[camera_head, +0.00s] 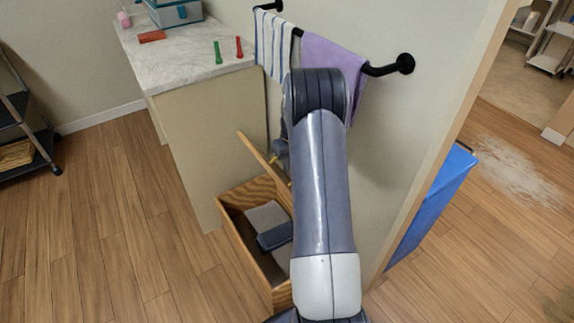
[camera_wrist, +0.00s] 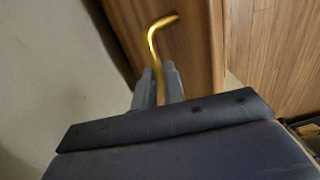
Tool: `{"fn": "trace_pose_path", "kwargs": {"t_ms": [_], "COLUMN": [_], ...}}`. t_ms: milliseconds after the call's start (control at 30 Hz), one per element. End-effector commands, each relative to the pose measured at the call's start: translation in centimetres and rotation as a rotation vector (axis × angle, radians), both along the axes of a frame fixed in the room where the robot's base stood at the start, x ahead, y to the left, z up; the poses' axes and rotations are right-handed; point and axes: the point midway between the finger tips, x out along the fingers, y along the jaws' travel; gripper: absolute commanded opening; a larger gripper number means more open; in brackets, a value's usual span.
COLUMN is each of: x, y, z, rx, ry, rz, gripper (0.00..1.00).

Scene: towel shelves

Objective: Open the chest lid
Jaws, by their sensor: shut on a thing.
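The wooden chest (camera_head: 226,213) stands on the floor beside the counter, below the towel rail. Its lid (camera_head: 255,153) is raised and tilted up, so the inside shows. In the wrist view the lid (camera_wrist: 195,60) is a brown wooden panel with a bent gold handle (camera_wrist: 153,42). My gripper (camera_wrist: 157,82) is shut on the handle, with the bar between its fingers. In the head view my gripper (camera_head: 280,150) is small and partly hidden behind my arm. My arm also hides the chest's right side.
A grey cloth (camera_head: 265,217) and a dark blue folded item (camera_head: 275,236) lie inside the chest. A striped towel (camera_head: 273,45) and a purple towel (camera_head: 330,60) hang above. The counter (camera_head: 180,65) stands left of the chest.

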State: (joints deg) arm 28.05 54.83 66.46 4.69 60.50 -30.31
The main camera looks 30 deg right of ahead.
Motion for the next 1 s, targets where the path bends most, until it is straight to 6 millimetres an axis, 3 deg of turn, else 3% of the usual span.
{"fn": "trace_pose_path", "kwargs": {"t_ms": [67, 100, 367, 867, 1000], "x": [-0.6, -0.6, -0.3, -0.2, -0.2], "y": [-0.1, -0.1, 0.0, 0.2, 1.7], "z": [-1.0, -1.0, -0.6, -0.4, -0.8], "rx": [0.003, 0.003, 0.003, 0.003, 0.004], "ry": [0.018, 0.018, 0.012, 0.008, 0.009], "rz": [0.001, 0.001, 0.000, 0.001, 0.004], "gripper": [0.00, 0.12, 0.33, 0.33, 0.33]}}
